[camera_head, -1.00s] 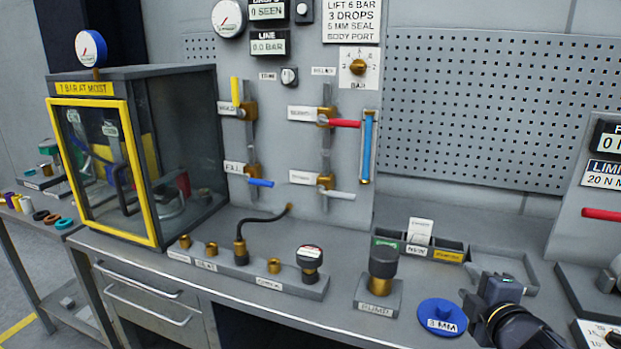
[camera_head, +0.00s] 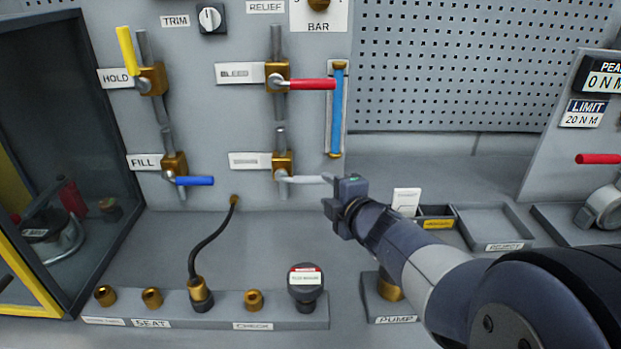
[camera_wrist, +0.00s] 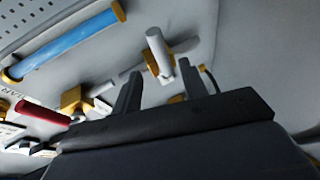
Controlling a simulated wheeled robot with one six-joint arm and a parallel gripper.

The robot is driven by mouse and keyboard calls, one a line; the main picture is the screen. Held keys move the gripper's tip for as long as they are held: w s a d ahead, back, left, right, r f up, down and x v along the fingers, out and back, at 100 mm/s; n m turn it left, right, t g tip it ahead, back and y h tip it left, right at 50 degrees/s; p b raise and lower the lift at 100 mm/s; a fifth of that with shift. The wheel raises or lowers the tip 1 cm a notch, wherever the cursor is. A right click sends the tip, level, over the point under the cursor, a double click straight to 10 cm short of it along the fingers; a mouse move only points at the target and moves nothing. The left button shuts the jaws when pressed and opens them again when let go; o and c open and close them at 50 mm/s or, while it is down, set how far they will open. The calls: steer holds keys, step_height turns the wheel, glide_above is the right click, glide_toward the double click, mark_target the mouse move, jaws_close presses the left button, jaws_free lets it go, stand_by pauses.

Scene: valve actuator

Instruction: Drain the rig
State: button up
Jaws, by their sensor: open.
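The lower right valve (camera_head: 282,165) on the panel has a pale grey lever (camera_head: 306,180) pointing right, roughly level. Its label (camera_head: 250,161) is too blurred to read. My gripper (camera_head: 330,200) is open at the free end of this lever. In the wrist view the grey lever (camera_wrist: 158,45) shows just beyond and between my two fingers (camera_wrist: 160,70); I cannot tell whether they touch it. Above it is the BLEED valve with a red lever (camera_head: 312,84), pointing right. The FILL valve's blue lever (camera_head: 195,181) points right. The HOLD valve's yellow lever (camera_head: 126,50) points up.
A blue sight tube (camera_head: 338,110) stands right of the levers. The pump (camera_head: 388,290) is partly behind my arm. Trays (camera_head: 490,224) lie to the right.

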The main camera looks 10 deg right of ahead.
mark_target(317, 182)
steer(key=b+x, duration=0.1)
steer(key=x, duration=0.8)
steer(key=shift+w+a+f, duration=0.1)
steer(key=shift+w, duration=0.3)
steer(key=shift+c, duration=0.4)
jaws_close()
